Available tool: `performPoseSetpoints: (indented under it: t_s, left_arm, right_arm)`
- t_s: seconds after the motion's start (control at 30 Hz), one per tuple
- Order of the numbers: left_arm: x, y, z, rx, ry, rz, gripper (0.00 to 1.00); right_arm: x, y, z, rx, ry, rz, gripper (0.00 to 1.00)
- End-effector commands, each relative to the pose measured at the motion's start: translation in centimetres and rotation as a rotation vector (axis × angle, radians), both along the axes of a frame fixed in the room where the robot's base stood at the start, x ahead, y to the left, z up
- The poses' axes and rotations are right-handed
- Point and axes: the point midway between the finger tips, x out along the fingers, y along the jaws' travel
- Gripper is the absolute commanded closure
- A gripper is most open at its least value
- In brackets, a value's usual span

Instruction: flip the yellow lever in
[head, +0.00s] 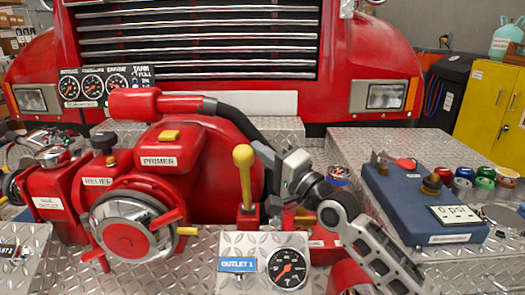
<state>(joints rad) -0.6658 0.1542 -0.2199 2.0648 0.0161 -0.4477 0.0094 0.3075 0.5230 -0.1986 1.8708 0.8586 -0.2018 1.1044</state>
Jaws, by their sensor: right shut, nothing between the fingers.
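The yellow lever (245,178) has a round knob on top and stands close to upright behind the Outlet 1 panel (238,265). My right gripper (264,155) is shut and empty. It is just to the right of the lever, near the height of its knob and upper shaft. I cannot tell whether it touches the lever. The lever's base is partly hidden behind the panel.
The red pump with its Primer (160,161) and Relief (98,182) labels is left of the lever. A blue box (405,205) with a display stands at right on the diamond plate (350,143). The truck grille is behind.

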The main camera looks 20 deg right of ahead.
Motion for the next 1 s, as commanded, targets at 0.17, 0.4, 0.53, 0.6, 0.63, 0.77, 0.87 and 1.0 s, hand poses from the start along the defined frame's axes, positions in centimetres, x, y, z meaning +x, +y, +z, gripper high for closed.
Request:
performPoseSetpoints:
  t_s: [0.17, 0.4, 0.53, 0.6, 0.63, 0.77, 0.87, 1.0]
  left_arm:
    - [0.0, 0.0, -0.1, 0.0, 0.0, 0.0, 0.64]
    - [0.1, -0.1, -0.5, -0.005, -0.001, 0.002, 0.64]
    - [0.2, -0.2, -1.0, -0.015, -0.003, 0.005, 0.64]
    - [0.3, -0.3, -1.2, -0.024, -0.009, 0.008, 0.64]
    - [0.4, -0.3, -1.3, -0.028, -0.011, 0.009, 0.64]
    - [0.6, -0.5, -0.6, -0.044, -0.024, 0.014, 0.64]
    - [0.7, -0.6, -0.7, -0.051, -0.029, 0.015, 0.64]
    - [0.3, -0.6, -1.4, -0.056, -0.019, 0.017, 0.64]
  right_arm:
    - [-0.1, 0.5, -0.5, -0.001, 0.012, 0.012, 1.0]
    - [0.3, -0.2, -0.3, -0.004, 0.011, 0.009, 1.0]
    - [0.9, -1.8, 0.4, -0.003, 0.005, 0.001, 1.0]
    - [1.3, -2.7, 0.7, -0.004, 0.003, -0.003, 1.0]
    - [1.4, -3.2, 0.9, -0.004, 0.003, -0.005, 1.0]
    - [0.0, -4.0, 0.4, 0.0, 0.008, -0.004, 1.0]
    - [-1.4, -4.7, 0.0, 0.0, 0.006, -0.005, 1.0]
    - [-3.5, -5.6, -0.8, -0.002, 0.007, -0.005, 1.0]
